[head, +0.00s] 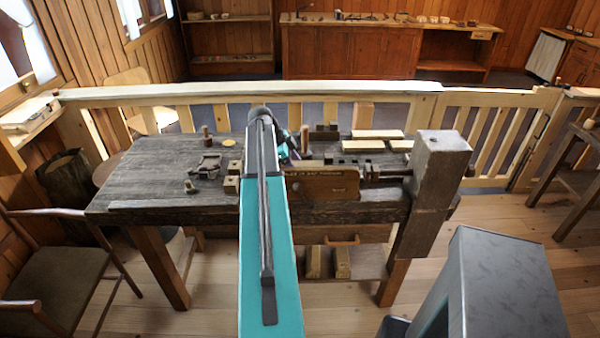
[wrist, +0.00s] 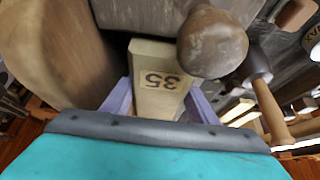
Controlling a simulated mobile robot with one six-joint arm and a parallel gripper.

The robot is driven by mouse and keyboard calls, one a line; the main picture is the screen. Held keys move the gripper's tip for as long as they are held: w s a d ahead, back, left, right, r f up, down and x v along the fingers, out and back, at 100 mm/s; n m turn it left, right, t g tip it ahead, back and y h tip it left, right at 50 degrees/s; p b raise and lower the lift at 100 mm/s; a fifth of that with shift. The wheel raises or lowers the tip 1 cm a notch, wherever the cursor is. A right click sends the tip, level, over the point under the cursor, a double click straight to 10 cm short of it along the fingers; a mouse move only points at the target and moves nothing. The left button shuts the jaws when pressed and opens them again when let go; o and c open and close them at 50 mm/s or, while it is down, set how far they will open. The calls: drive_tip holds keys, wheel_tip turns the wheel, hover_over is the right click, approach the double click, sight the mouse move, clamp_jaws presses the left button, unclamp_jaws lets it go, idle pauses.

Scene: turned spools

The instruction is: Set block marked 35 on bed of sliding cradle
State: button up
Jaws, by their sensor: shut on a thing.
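The block marked 35 (wrist: 158,78) is pale wood, with its number upside down in the wrist view. My gripper (wrist: 157,100) is shut on it, with a pale purple finger on each side. A rounded brown wooden knob (wrist: 213,42) overlaps the block's upper right edge in that view. In the head view my own arm hides the block and most of my gripper over the workbench. I cannot tell for certain which piece is the sliding cradle; a low dark frame (head: 206,166) lies on the bench left of my arm.
The dark workbench (head: 150,175) has free room at its left. A brown board with lettering (head: 322,184) stands at its front edge, and a thick wooden post (head: 438,180) rises at its right end. Pale flat boards (head: 377,134) lie at the back. A wooden-handled mallet-like tool (wrist: 270,112) is at right.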

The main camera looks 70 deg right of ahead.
drive_tip(key=shift+a+f+b, duration=0.3)
drive_tip(key=shift+f, duration=0.25)
idle(0.6)
drive_tip(key=o, duration=1.3)
drive_tip(key=shift+o, duration=0.5)
drive_tip(key=shift+r, duration=0.1)
drive_tip(key=shift+o, duration=0.2)
drive_tip(key=shift+d+r+p, duration=0.15)
drive_tip(key=shift+r+p, duration=0.35)
drive_tip(key=shift+r, duration=0.6)
drive_tip(key=shift+o, duration=0.6)
drive_tip(key=shift+r+p, duration=1.1)
drive_tip(key=shift+r, duration=2)
